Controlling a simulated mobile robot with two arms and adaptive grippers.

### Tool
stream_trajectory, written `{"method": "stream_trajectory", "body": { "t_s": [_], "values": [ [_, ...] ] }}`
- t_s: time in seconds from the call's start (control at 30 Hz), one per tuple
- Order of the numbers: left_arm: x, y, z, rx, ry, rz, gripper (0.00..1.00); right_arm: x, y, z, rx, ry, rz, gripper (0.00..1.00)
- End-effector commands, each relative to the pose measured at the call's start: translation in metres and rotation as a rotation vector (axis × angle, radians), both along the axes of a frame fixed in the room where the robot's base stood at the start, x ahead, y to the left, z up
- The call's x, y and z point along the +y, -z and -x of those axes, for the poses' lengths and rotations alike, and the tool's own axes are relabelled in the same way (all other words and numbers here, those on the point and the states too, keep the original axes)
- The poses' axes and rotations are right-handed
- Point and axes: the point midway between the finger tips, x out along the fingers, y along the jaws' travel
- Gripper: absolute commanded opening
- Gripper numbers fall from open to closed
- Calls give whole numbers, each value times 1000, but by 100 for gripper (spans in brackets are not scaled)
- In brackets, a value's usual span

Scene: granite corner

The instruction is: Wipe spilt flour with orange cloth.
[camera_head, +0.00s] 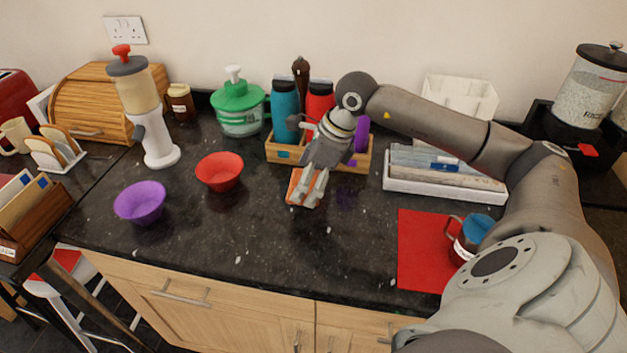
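The orange cloth (302,190) lies on the dark speckled counter, at the middle of the head view. My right gripper (305,197) points down at the cloth, with its two fingers apart and orange showing between them and at their sides. The fingers partly hide the cloth, and I cannot tell whether they touch it. Small white flecks (237,260) are scattered on the counter; I cannot tell flour from the stone's own speckle. My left gripper is not in view.
A wooden caddy (362,160) with bottles stands just behind my gripper. A red bowl (220,171) and a purple bowl (140,202) are to the left. A white tray (440,187), a red mat (418,270) and a mug (472,236) are to the right. The front middle is clear.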

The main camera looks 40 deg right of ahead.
Motion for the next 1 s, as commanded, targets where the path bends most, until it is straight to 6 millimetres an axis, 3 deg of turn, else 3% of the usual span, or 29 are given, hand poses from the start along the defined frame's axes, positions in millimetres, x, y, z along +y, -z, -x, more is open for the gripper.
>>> {"method": "stream_trajectory", "body": {
  "t_s": [0.3, 0.87, 1.0],
  "values": [
    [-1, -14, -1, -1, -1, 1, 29, -8, -26, 0, -1, 4, 0, 66],
    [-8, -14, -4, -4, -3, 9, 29, -8, -27, 1, 0, 4, -1, 66],
    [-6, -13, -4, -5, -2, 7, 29, 5, -25, 2, -1, -5, -2, 66]
  ]
}}
